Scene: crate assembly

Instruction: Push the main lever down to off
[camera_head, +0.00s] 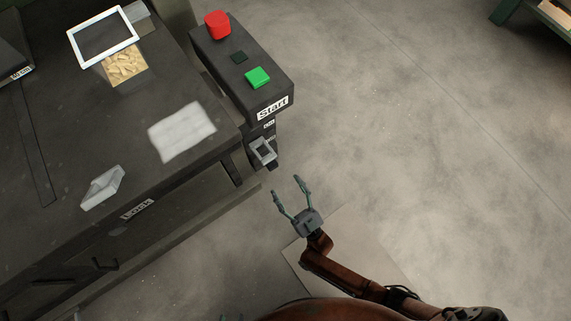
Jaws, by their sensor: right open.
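The main lever (263,151) is a light grey looped handle on the front end of the dark control box, below its Start label. Small label plates sit just above it; their text is too small to read surely. It sticks out from the box, and its exact setting is hard to tell from above. My right gripper (286,186) is open and empty, its two fingers spread and pointing up toward the lever. It is apart from the lever, a little below and right of it.
The control box (276,88) carries a red button (217,25) and a green button (257,77). The dark workbench (80,140) fills the left, holding a white frame (73,43), a white cloth-like sheet (182,131) and a grey piece (102,187). Open floor lies right.

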